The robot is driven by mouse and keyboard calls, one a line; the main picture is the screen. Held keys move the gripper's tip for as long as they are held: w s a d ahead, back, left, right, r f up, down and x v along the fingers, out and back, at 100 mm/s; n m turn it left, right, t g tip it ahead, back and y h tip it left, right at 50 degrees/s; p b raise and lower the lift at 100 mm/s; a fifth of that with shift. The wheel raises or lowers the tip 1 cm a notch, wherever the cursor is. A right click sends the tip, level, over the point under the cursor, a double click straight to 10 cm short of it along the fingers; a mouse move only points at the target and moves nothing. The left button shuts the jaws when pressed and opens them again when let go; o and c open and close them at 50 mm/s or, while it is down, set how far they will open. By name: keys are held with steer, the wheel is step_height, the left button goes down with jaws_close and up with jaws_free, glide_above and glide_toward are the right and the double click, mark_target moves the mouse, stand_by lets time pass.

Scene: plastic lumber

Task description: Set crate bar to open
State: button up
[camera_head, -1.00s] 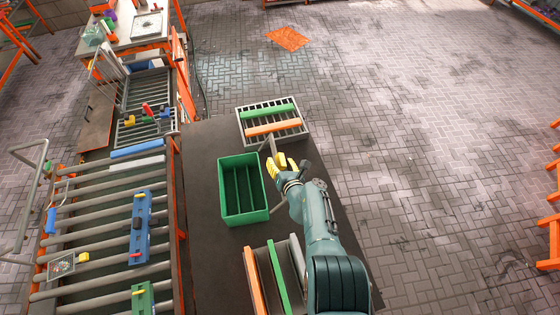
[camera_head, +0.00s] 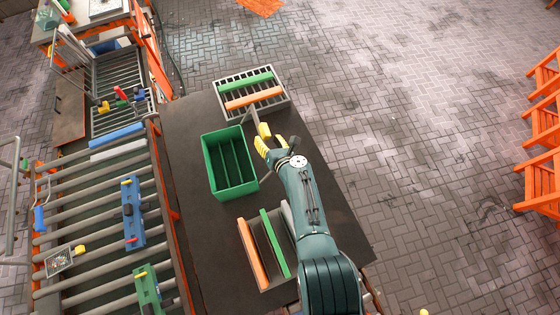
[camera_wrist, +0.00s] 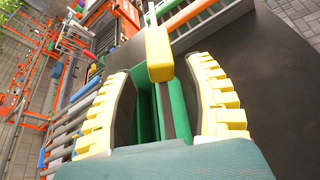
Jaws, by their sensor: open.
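The green crate (camera_head: 210,182) stands on the dark table, open at the top. A grey bar (camera_head: 251,116) with a yellow handle (camera_head: 264,131) is beside its far right corner. In the wrist view the yellow handle (camera_wrist: 159,55) and a dark grey length below it (camera_wrist: 174,112) show between my fingers. My gripper (camera_head: 262,143) is open, its yellow ribbed fingers (camera_wrist: 160,78) on either side of the handle with gaps visible. The green crate (camera_wrist: 150,100) shows behind it, partly hidden. I cannot tell exactly where the bar joins the crate.
A grey rack (camera_head: 232,111) holding green and orange bars lies beyond the crate. Nearer me, orange (camera_head: 252,255) and green (camera_head: 275,245) planks stand in a holder. A roller conveyor (camera_head: 90,240) runs along the left. The table right of my arm is clear.

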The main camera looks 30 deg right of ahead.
steer(key=s, duration=0.9)
steer(key=shift+s+a, duration=0.15)
steer(key=shift+a, duration=0.05)
steer(key=shift+r, duration=0.1)
